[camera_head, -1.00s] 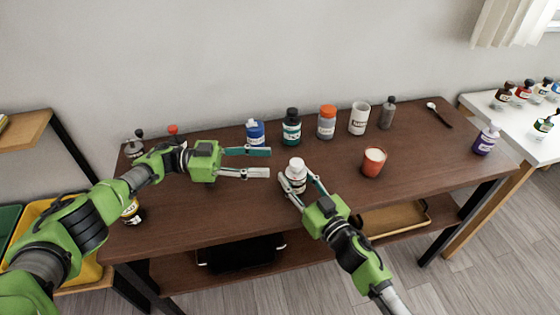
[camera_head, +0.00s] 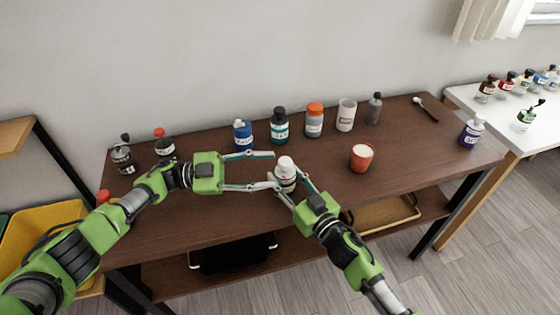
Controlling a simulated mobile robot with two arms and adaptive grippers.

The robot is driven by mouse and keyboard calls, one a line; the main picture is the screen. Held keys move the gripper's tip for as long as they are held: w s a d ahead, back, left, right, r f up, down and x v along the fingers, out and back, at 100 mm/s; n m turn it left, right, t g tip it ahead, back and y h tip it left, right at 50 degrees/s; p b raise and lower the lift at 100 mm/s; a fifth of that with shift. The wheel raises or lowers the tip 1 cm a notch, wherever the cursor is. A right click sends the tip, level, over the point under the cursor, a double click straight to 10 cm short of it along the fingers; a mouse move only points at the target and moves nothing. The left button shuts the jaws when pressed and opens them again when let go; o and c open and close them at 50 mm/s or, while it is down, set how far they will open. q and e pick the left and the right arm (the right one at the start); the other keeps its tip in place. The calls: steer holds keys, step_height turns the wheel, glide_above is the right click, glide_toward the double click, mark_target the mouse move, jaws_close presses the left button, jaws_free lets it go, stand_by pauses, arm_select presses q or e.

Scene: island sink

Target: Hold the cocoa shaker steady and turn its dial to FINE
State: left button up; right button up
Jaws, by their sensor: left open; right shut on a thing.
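A small white shaker with a white cap (camera_head: 286,175) stands upright near the middle of the table; its label and any dial marks are too small to read. My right gripper (camera_head: 286,182) comes from the front and is shut on the shaker's body, one finger on each side. My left gripper (camera_head: 271,170) is open and empty just left of the shaker. Its far finger reaches behind the cap's left side and its near finger ends by the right gripper's left finger. I cannot tell whether they touch.
Behind stand a blue bottle (camera_head: 243,135), a teal-labelled dark bottle (camera_head: 279,126), an orange-capped jar (camera_head: 314,121), a white canister (camera_head: 346,115) and a grey bottle (camera_head: 374,109). A red cup (camera_head: 361,157) stands to the right. The table's front right is clear.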

arm_select(q)
steer(key=s+d+m+t, duration=0.1)
steer(key=s+d+m, duration=0.2)
steer(key=m, duration=0.3)
steer(key=m+t+y, duration=0.5)
steer(key=m+t, duration=0.5)
steer(key=m, duration=0.7)
glide_toward(285, 160)
steer(key=x, duration=1)
steer(key=shift+f, duration=0.3)
steer(key=shift+s, duration=0.1)
steer(key=shift+c, duration=0.3)
steer(key=c, duration=1.1)
